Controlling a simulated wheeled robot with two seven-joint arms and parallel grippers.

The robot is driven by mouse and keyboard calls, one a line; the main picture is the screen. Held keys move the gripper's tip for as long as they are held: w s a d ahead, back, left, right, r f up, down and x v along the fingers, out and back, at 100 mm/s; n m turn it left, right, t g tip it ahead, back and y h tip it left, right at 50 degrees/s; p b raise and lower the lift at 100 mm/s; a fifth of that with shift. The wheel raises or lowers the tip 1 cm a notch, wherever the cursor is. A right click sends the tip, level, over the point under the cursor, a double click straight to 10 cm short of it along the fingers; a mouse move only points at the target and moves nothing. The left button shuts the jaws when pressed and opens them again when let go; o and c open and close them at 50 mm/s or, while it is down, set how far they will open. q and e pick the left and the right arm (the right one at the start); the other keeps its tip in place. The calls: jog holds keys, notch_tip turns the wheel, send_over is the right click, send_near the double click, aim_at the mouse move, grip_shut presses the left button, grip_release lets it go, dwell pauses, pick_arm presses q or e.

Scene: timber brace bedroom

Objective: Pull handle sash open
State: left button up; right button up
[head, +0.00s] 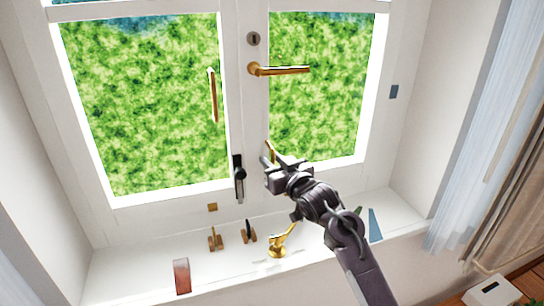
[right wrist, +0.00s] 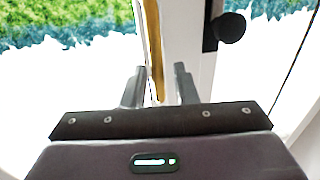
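The white window has two glazed sashes that look shut. The right sash (head: 375,95) carries a brass lever handle (head: 278,70) pointing right. A slim brass handle (head: 213,95) stands vertical on the left sash (head: 140,200). My right gripper (head: 270,158) is at the lower left of the right sash, by a brass bar (head: 270,150) that it mostly hides. In the right wrist view the fingers (right wrist: 158,85) are apart, with the brass bar (right wrist: 156,45) seen between them; contact cannot be told. My left gripper is out of view.
A black latch with a knob (head: 239,174) sits just left of my gripper; the knob shows in the wrist view (right wrist: 231,27). The sill holds brass hardware (head: 278,243), small brown pieces (head: 215,239) and a red block (head: 182,276). Curtains (head: 480,140) hang at right.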

jog(key=shift+w, duration=0.2)
grip_shut()
dwell(0.4)
